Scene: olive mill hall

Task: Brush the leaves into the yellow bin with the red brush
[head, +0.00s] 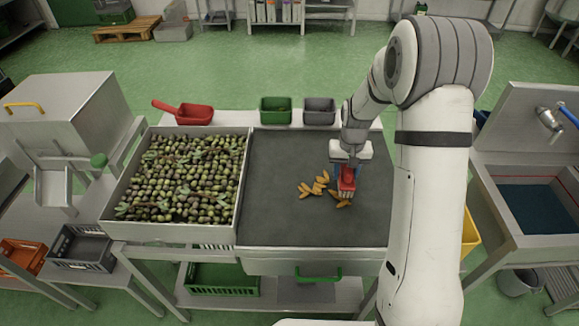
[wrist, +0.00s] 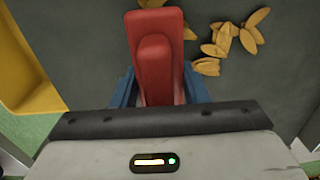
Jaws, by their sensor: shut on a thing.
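My gripper (head: 346,170) is shut on the red brush (head: 347,184) over the right part of the dark mat. The brush also shows between the blue fingers in the wrist view (wrist: 158,60); its bristles are hidden there. The yellow-orange leaves (head: 318,188) lie loosely on the mat, mostly left of the brush, with a few just below it. In the wrist view the leaves (wrist: 232,38) are to the right of the brush. The yellow bin (head: 470,236) is partly hidden behind my arm, off the table's right side; its edge shows at left in the wrist view (wrist: 22,70).
A tray of olives (head: 240,215) fills the table's left half. A red scoop (head: 188,113), a green bin (head: 276,110) and a grey bin (head: 319,111) stand along the back. The mat (head: 280,222) is bare in front of the leaves. A sink (head: 535,205) is at right.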

